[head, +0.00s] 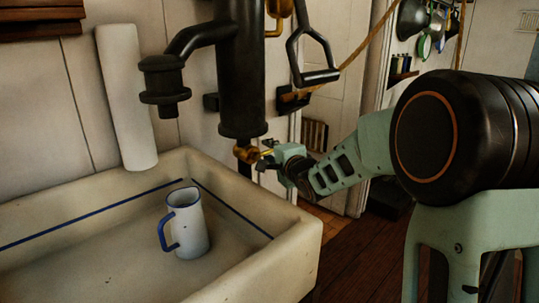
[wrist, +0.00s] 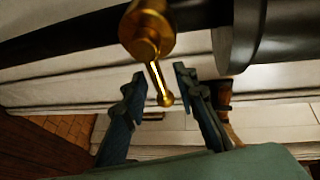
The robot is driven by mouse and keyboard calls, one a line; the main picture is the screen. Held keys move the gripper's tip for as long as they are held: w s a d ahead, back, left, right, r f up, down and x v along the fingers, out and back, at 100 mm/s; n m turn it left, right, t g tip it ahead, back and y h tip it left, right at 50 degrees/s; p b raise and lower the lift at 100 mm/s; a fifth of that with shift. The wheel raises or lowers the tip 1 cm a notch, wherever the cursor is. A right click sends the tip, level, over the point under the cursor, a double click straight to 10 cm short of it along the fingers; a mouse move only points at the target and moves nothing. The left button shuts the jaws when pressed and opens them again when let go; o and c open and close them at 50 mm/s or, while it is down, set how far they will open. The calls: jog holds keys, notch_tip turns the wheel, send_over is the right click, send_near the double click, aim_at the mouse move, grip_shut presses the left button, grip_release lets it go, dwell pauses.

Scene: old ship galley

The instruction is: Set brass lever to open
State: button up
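The brass lever (head: 246,154) sits at the foot of the black pump body (head: 242,75) in the head view. In the wrist view the lever (wrist: 148,32) has a round brass hub and a thin rod ending in a small ball. My gripper (wrist: 158,73) is open, with one finger on each side of the rod. A gap shows between the rod and each finger. In the head view my gripper (head: 269,155) is just right of the lever, and its fingers are small and partly hidden.
A pale sink (head: 300,225) stands below and left of the pump, with a white blue-rimmed jug (head: 190,232) in it. A black pump handle (head: 318,75) hangs above my gripper. A white roll (head: 127,95) is on the wall at left.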

jog(key=shift+w, duration=0.2)
jog(key=shift+c, duration=0.3)
grip_shut()
